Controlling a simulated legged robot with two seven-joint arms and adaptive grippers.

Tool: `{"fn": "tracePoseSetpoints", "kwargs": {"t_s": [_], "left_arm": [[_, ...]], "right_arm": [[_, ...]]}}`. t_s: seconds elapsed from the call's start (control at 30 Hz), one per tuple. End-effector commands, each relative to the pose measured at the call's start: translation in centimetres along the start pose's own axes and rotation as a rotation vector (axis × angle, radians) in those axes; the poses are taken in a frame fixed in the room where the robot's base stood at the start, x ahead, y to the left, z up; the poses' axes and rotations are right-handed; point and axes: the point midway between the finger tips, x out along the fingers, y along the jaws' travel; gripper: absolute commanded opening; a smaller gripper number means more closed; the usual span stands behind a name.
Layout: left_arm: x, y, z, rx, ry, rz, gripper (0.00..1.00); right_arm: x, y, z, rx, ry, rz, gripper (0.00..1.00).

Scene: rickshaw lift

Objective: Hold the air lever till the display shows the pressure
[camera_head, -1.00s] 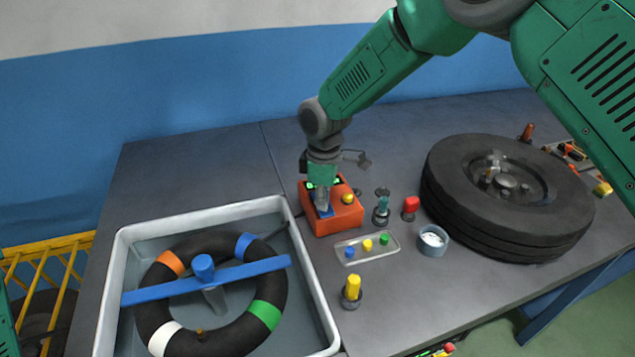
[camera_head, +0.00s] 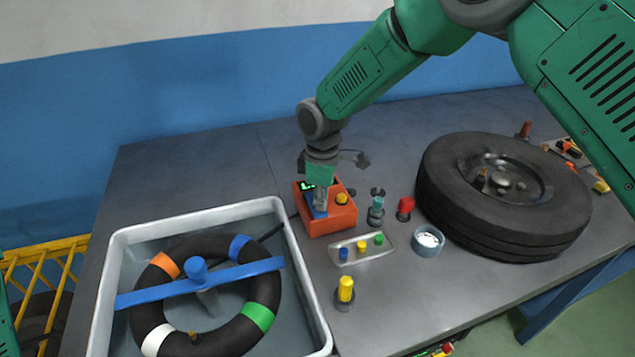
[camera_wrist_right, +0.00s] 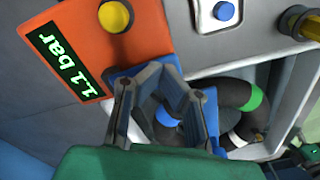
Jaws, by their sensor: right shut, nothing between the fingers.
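The orange air box (camera_head: 340,222) stands on the bench behind the tray's right corner. Its dark display faces up, and in the right wrist view the display (camera_wrist_right: 70,62) reads 1.1 bar in light green characters. The blue air lever (camera_head: 308,206) is on the box's left side; it also shows in the right wrist view (camera_wrist_right: 148,68). My right gripper (camera_head: 321,208) is shut and empty, pointing down with its fingertips at the lever and seemingly pressing on it. The fingers hide part of the lever. My left gripper is out of view.
The grey tray (camera_head: 110,290) holds a black inner tube (camera_head: 215,330) under a blue bar. A large tyre (camera_head: 440,195) lies at right. A small tray with coloured caps (camera_head: 345,257), a white-filled cup (camera_head: 428,250) and a yellow-topped valve (camera_head: 345,290) stand nearby.

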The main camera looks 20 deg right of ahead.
Motion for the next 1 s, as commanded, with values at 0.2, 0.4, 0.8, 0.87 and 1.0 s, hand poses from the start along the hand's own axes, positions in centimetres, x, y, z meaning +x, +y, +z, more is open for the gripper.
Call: {"fn": "tracePoseSetpoints", "kwargs": {"t_s": [0.2,0.4,0.8,0.87,1.0], "left_arm": [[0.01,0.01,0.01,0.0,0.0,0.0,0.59],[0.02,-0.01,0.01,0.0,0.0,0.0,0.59],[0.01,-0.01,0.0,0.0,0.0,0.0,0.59],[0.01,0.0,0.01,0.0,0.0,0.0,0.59],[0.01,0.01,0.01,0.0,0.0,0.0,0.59]], "right_arm": [[0.09,-0.27,-0.35,-0.001,-0.01,0.001,0.0],[0.05,-0.43,-0.63,-0.002,-0.011,0.002,0.0],[0.08,-0.12,-0.08,0.0,-0.005,0.0,0.0],[0.08,-0.12,-0.1,0.0,-0.005,0.0,0.0],[0.07,-0.22,-0.27,0.0,-0.008,0.001,0.0]]}}
